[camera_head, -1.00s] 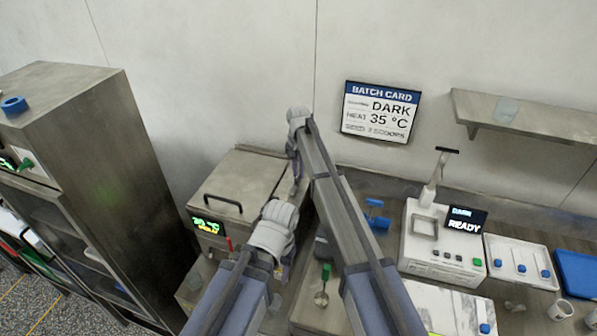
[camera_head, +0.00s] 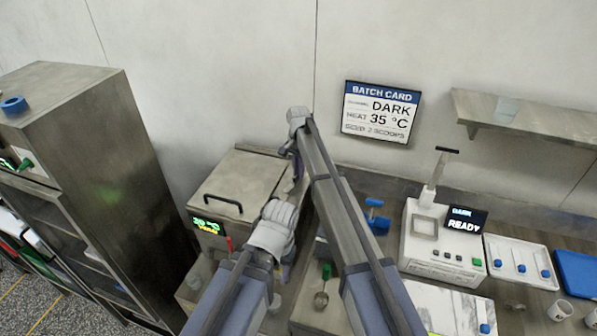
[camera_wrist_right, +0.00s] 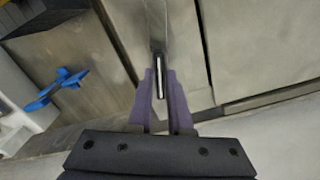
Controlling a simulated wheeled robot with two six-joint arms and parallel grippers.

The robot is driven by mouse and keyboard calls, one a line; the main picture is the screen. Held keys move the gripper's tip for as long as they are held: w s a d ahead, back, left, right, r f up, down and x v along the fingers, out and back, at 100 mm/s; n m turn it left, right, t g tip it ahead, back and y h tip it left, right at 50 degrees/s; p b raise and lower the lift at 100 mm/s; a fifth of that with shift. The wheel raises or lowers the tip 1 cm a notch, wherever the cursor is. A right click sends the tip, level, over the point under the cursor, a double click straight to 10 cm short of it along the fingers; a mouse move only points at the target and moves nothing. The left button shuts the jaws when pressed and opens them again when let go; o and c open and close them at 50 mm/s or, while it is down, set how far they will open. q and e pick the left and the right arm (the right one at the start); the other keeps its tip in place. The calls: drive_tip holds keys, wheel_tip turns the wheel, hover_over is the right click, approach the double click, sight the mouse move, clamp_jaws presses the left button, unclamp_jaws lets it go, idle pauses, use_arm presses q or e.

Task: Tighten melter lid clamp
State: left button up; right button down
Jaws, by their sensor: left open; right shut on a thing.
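The melter (camera_head: 235,195) is a steel box with a flat lid, a black lid handle (camera_head: 222,203) and a lit display on its front. My right gripper (camera_head: 297,170) is at the right side of the lid, far end, partly hidden by its arm. How tight the clamp is cannot be seen.
A tall steel cabinet (camera_head: 100,150) stands at left. The batch card (camera_head: 381,111) hangs on the wall.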

drive_tip(key=shift+m, duration=6.7)
drive_tip(key=c, duration=0.9)
unclamp_jaws()
drive_tip(key=shift+r, duration=0.1)
